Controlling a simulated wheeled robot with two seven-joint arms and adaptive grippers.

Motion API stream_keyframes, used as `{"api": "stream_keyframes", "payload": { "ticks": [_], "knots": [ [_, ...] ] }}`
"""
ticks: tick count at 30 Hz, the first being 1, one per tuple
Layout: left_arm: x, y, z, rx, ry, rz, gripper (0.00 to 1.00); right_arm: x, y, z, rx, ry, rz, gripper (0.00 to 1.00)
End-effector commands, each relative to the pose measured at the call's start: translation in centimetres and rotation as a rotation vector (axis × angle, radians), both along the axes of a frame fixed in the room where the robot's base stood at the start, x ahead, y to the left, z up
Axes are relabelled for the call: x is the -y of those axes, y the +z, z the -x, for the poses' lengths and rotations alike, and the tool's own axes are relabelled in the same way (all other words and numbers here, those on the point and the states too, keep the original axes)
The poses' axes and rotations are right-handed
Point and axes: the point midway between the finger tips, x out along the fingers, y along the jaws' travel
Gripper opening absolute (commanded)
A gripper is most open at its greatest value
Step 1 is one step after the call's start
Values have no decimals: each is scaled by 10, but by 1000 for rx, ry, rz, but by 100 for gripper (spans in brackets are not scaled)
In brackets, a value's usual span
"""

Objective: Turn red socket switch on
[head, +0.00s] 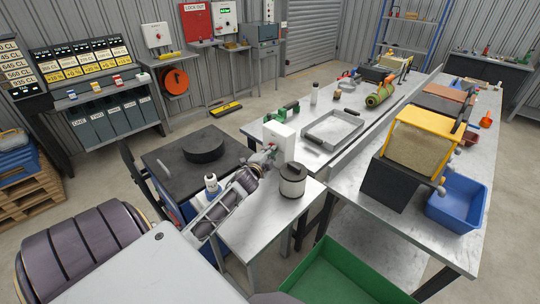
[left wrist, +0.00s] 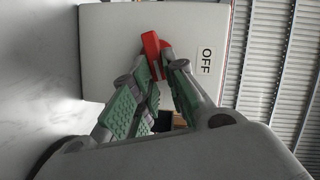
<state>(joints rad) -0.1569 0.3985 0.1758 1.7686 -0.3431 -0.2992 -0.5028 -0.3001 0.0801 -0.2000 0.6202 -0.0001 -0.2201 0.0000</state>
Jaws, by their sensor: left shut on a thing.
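The switch box is a white box (head: 279,142) on the metal table's near left corner. In the left wrist view its pale face (left wrist: 110,50) carries an OFF label and a red lever (left wrist: 151,46). My left gripper (head: 270,152) is right at the box. In the left wrist view its green-padded fingers (left wrist: 163,68) close around the lever's lower part, with the lever's tip standing out beyond them. The lever is slightly tilted in that picture. It is hidden behind the gripper or too small to tell in the head view. My right gripper is out of view.
A dark-lidded canister (head: 292,180) stands on the small near table, close beside my left arm. A metal tray (head: 334,130) lies right of the box. A green crate (head: 340,278) is in front.

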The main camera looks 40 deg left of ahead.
Motion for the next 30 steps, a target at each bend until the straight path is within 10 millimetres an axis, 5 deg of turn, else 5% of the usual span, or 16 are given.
{"api": "stream_keyframes", "payload": {
  "ticks": [19,30],
  "knots": [
    [2,-10,0,26,-2,-296,0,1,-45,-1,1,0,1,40],
    [2,-10,0,30,-2,-341,0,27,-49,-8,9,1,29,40]
  ]
}}
